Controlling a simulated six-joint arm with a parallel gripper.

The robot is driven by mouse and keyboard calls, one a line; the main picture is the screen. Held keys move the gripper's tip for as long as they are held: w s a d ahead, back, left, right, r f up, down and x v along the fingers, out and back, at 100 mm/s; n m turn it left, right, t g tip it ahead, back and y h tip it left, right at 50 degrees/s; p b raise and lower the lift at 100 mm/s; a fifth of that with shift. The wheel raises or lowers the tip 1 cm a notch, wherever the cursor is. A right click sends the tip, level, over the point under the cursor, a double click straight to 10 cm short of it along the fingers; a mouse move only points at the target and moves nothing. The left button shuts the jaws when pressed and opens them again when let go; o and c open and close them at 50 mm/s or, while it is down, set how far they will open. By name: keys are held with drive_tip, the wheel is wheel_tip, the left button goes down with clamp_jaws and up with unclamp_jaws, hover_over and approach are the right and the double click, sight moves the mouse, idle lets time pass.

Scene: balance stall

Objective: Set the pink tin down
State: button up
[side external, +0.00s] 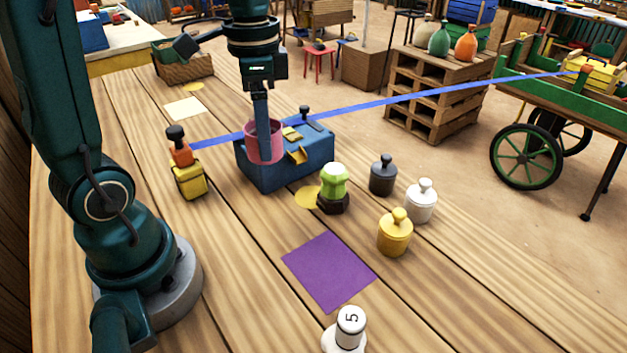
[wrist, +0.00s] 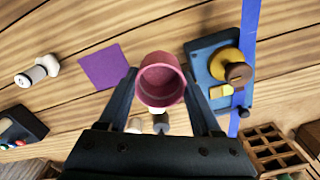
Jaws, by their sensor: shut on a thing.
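The pink tin (side external: 264,147) is an open-topped round cup held upright or nearly so in my gripper (side external: 263,128). In the wrist view the tin (wrist: 162,82) sits between the two dark fingers, which are shut on it. In the side view it overlaps the top of a blue box (side external: 285,172) with yellow parts; whether it touches the box is unclear. In the wrist view the blue box (wrist: 204,52) lies to the right of the tin. A purple square (side external: 328,272) lies bare on the table, and shows left of the tin in the wrist view (wrist: 105,66).
A green-topped weight (side external: 334,182), dark (side external: 383,176), white (side external: 421,203) and yellow (side external: 396,235) knobbed weights stand right of the box. A white cylinder marked 5 (side external: 347,330) is at the front. A yellow block (side external: 189,182) stands left. A blue strip (side external: 420,96) crosses behind.

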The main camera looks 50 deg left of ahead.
drive_tip(key=s+a+f, duration=0.2)
drive_tip(key=s+a, duration=0.3)
drive_tip(key=s, duration=0.1)
hover_over(277, 240)
wheel_tip(277, 240, down, 7)
drive_tip(key=shift+f, duration=2.1)
drive_tip(key=o, duration=1.3)
drive_tip(key=shift+f, duration=0.15)
drive_tip(key=shift+o, duration=0.2)
